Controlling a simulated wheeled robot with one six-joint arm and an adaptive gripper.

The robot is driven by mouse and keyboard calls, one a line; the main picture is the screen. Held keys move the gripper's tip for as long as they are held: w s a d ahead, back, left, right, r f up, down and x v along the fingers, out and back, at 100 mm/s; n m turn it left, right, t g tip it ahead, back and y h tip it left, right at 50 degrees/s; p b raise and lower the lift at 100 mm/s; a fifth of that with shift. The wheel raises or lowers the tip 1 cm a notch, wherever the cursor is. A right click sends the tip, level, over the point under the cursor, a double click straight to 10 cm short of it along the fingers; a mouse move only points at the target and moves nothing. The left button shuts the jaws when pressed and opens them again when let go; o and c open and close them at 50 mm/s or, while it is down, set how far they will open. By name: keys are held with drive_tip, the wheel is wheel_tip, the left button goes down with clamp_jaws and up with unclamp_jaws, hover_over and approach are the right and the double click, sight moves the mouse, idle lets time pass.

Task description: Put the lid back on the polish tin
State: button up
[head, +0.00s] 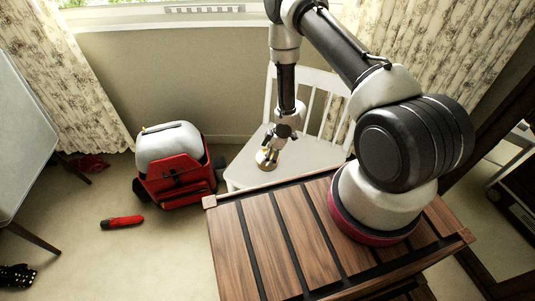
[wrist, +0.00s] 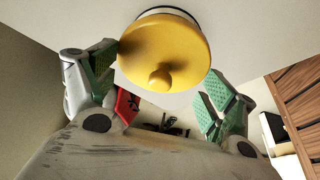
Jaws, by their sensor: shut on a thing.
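The polish tin's lid (wrist: 162,50) is a round yellow disc with a small knob. In the head view a gold round shape (head: 266,159) shows at my gripper, by the white chair's seat. The left pad meets the lid's edge; contact at the right pad is unclear. A dark and pale rim (wrist: 168,10), perhaps the tin (wrist: 190,14), shows behind the lid. Most of the tin is hidden, so I cannot tell whether the lid is seated.
The white chair (head: 240,178) has an upright slatted back. A slatted wooden surface (head: 255,235) lies in front of it. A red bag (head: 172,180) holding a pale case (head: 168,147) stands on the floor at left, near a red object (head: 122,222). Open floor lies between.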

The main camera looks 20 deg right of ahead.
drive_tip(key=o, duration=0.7)
drive_tip(key=shift+r, duration=0.15)
drive_tip(key=shift+r, duration=3.4)
clamp_jaws()
